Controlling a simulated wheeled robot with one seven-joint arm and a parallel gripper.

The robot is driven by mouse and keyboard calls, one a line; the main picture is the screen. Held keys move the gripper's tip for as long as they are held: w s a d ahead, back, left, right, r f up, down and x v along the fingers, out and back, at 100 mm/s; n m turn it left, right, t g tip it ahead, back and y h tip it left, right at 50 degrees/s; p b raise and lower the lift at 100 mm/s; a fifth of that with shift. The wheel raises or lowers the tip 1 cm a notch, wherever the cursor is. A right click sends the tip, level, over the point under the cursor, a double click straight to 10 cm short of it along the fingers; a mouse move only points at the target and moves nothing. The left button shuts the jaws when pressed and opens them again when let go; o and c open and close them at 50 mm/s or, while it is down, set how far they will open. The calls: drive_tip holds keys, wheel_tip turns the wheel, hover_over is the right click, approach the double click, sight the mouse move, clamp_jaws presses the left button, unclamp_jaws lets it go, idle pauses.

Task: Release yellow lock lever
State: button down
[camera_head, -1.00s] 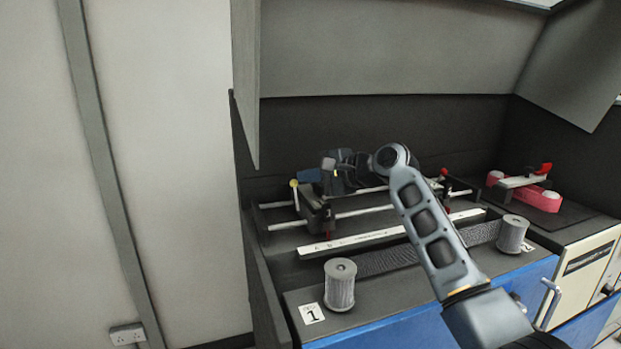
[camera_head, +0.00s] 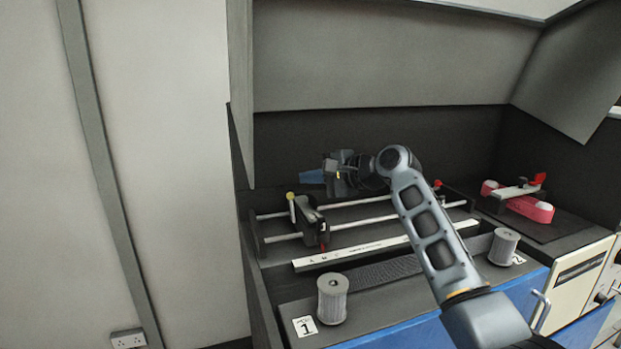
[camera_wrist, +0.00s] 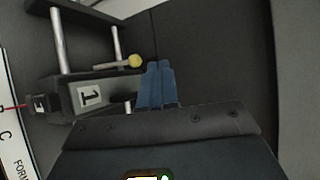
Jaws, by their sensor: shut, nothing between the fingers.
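The yellow lock lever is a pale rod with a round yellow knob (camera_head: 290,195). It stands roughly upright at the left end of the dark carriage (camera_head: 312,222) on two metal rails. In the wrist view the yellow knob (camera_wrist: 135,61) lies just left of my fingertips, with its rod running left. My gripper (camera_head: 312,176) has blue fingers and is above and behind the carriage, a little right of the knob in the head view. The fingers (camera_wrist: 158,70) are together and hold nothing. I see a gap between them and the knob in the head view.
Grey spools stand by label 1 (camera_head: 333,298) and label 2 (camera_head: 504,246), with a dark ribbon between. A white lettered bar (camera_head: 365,253) lies in front of the rails. A red-handled device (camera_head: 518,199) stands at right. A grey hood (camera_head: 380,60) hangs above.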

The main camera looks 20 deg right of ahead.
drive_tip(key=s+d+r+b, duration=0.1)
drive_tip(key=s+d+r, duration=0.3)
drive_tip(key=r, duration=0.5)
drive_tip(key=shift+d+b, duration=0.3)
drive_tip(key=shift+d, duration=0.9)
drive_tip(key=shift+s+f, duration=0.1)
